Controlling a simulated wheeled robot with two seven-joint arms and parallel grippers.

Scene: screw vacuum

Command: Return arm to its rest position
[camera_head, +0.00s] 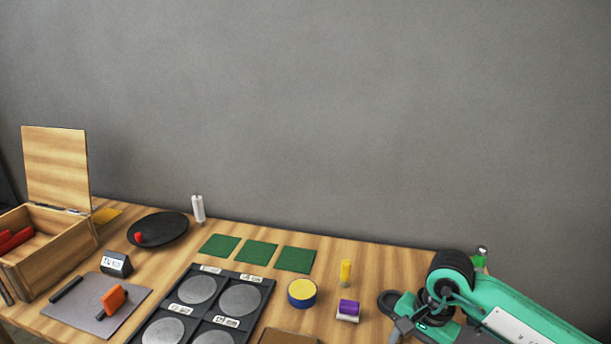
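My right arm (515,312), green with black joints, comes in from the right edge and covers the table's front right part. Its gripper end (402,326) is low in the picture, partly hidden by the arm and small, so I cannot tell how the fingers stand or whether they hold anything. My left arm and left gripper are not in view.
The wooden table (340,256) holds a black tray with grey discs (241,299), green squares (256,251), a yellow-topped round container (302,292), a purple roll (348,308) and a yellow cylinder (346,272). An open wooden box (62,262) stands left. A grey wall (330,120) is behind.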

